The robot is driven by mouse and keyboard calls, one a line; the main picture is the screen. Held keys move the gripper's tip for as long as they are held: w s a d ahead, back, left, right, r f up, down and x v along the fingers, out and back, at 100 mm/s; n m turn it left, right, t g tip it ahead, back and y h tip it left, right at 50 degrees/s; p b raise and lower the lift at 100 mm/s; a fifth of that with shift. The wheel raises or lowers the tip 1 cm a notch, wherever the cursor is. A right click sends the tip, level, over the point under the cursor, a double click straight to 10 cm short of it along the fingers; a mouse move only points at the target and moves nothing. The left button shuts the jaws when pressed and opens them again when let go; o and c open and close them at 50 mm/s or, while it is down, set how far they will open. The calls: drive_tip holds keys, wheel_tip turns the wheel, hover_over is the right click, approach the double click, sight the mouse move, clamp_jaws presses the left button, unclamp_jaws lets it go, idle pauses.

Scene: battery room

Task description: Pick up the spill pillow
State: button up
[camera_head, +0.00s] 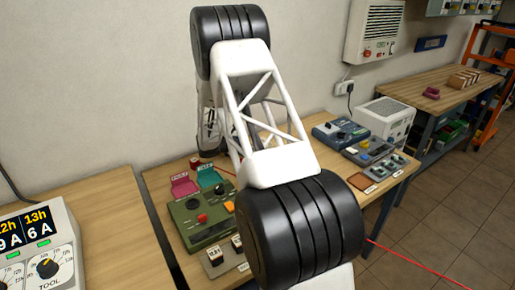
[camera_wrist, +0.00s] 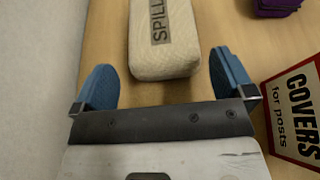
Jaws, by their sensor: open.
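The spill pillow (camera_wrist: 163,50) is a beige, woven-looking block with a dark label reading "SPILL". It lies on the wooden bench top in the wrist view, running out of the top edge. My gripper (camera_wrist: 162,66) is open, with one blue fingertip on each side of the pillow's near end. Gaps show between the pillow and both fingers, and nothing is held. In the head view my arm blocks the sight of the gripper, and I cannot make out the pillow there.
A red and white "COVERS for posts" box (camera_wrist: 297,112) stands close to the right finger. A purple item (camera_wrist: 276,8) lies at the upper right. In the head view, a green control box (camera_head: 205,222) and other devices (camera_head: 340,132) crowd the bench (camera_head: 157,182).

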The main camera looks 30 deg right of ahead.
drive_tip(key=shift+d, duration=0.15)
drive_tip(key=shift+x, duration=2.5)
drive_tip(key=shift+s, duration=0.15)
drive_tip(key=shift+c, duration=0.5)
drive_tip(key=c, duration=0.6)
drive_tip(key=shift+r, duration=0.1)
drive_tip(key=shift+r, duration=4.95)
